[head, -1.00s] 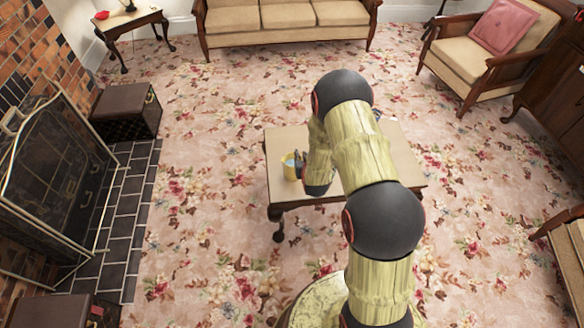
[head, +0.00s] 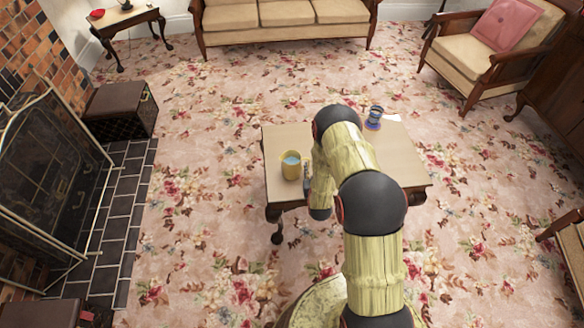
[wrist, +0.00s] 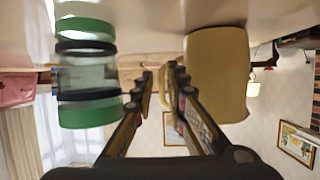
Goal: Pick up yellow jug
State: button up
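The yellow jug (head: 290,167) stands upright near the left edge of the small wooden table, with a blue-grey inside showing from above. My gripper (head: 307,182) is low over the table just right of the jug, partly hidden by my arm. In the wrist view, which looks upside down, the jug (wrist: 220,75) is large at the right. My gripper (wrist: 158,75) shows two fingers apart there, with a gap between them. A thin yellow piece, seemingly the jug's handle, shows in that gap. I cannot tell whether the right finger touches the jug.
The table (head: 405,165) also bears a blue and dark item (head: 374,117) at the back. A clear container with green bands (wrist: 86,75) is left of the fingers in the wrist view. A dark case (head: 122,110) stands near the fireplace; the carpet left of the table is clear.

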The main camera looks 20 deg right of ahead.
jog(key=b+x, duration=0.1)
jog(key=x, duration=0.3)
jog(key=shift+a+b, duration=0.15)
jog(key=shift+b, duration=0.15)
jog(key=shift+c, duration=0.7)
grip_shut()
jog(key=shift+r, duration=0.1)
